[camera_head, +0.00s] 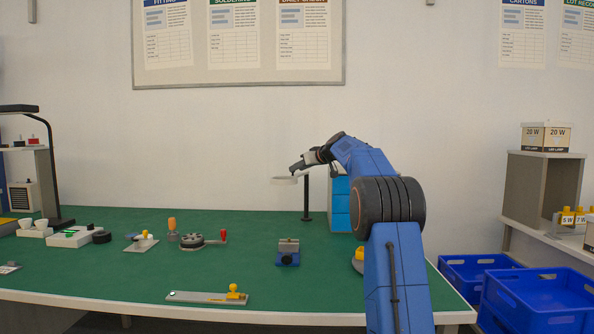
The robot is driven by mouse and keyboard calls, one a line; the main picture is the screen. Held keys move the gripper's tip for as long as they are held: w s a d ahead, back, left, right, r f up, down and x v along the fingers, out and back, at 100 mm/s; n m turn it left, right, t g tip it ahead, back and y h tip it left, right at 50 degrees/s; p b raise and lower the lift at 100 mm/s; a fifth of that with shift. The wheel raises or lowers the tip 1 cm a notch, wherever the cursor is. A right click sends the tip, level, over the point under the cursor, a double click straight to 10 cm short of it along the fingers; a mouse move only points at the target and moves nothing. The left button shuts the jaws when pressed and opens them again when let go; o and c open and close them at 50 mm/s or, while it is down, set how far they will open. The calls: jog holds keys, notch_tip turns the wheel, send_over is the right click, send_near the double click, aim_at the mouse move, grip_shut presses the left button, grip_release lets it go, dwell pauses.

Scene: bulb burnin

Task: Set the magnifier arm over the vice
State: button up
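The magnifier (284,181) is a pale round head on an arm, carried by a dark upright post (306,204) near the back of the green bench. The vice (288,256) is small and blue with grey jaws, on the bench in front of the post. The magnifier head is raised above the bench, behind and above the vice in this view. My gripper (294,170) points down and left at the right edge of the magnifier head. I cannot tell whether it touches the head, or whether its fingers are open or shut. My arm and gripper partly hide the magnifier's arm.
A long strip with a yellow piece (207,298) lies at the front edge. Bench around the vice is clear.

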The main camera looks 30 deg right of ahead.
jog(key=shift+x, duration=0.9)
grip_shut()
